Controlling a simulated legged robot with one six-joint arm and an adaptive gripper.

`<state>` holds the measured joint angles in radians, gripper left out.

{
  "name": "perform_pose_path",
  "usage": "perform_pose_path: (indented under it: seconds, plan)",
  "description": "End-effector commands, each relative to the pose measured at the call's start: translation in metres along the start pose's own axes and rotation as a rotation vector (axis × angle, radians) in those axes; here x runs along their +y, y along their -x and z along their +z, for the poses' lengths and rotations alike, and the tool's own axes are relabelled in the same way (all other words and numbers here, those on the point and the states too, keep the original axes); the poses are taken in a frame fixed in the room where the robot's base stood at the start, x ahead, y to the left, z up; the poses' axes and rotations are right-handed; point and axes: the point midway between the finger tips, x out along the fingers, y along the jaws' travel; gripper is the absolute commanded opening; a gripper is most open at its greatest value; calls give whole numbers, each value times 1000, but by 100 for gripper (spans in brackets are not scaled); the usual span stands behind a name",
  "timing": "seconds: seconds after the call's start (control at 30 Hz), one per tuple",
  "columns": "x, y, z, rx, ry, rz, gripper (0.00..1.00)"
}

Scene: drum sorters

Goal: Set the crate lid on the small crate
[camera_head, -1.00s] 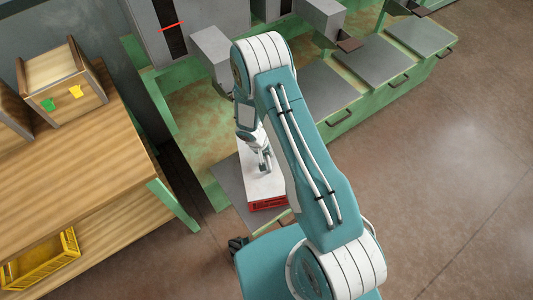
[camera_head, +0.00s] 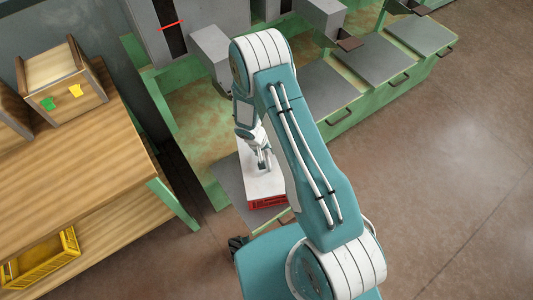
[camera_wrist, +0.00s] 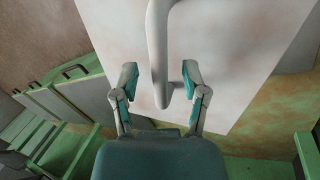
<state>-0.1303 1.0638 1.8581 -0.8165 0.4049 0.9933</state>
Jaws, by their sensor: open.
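A flat white lid (camera_wrist: 240,50) fills much of the wrist view, with a pale upright bar handle (camera_wrist: 158,40) on it. In the head view the white lid (camera_head: 258,187) lies above a red side (camera_head: 268,201), which looks like the small crate; my arm hides part of both. I cannot tell from here how exactly the lid sits on it. My gripper (camera_wrist: 158,75) is open, with one finger on each side of the handle and gaps showing. It also shows in the head view (camera_head: 264,162), low over the lid.
A grey platform (camera_head: 232,192) lies beside the crate. Green-framed machines with grey hatches (camera_head: 325,90) run along the back. A wooden bench (camera_head: 75,170) stands left, holding a wooden box (camera_head: 65,90), with a yellow crate (camera_head: 45,258) below. The floor at right is clear.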

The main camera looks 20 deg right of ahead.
Motion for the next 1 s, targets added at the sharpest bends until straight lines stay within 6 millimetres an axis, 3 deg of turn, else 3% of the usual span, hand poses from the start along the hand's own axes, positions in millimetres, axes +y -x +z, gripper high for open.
perform_pose_path:
  seconds: [0.3,0.5,0.87,1.0]
  plan:
    - [-1,66,-1,4,-1,-1,57]
    - [-1,98,-1,1,0,0,57]
    - [-1,108,0,-2,0,1,57]
    - [6,127,-3,15,-7,-8,57]
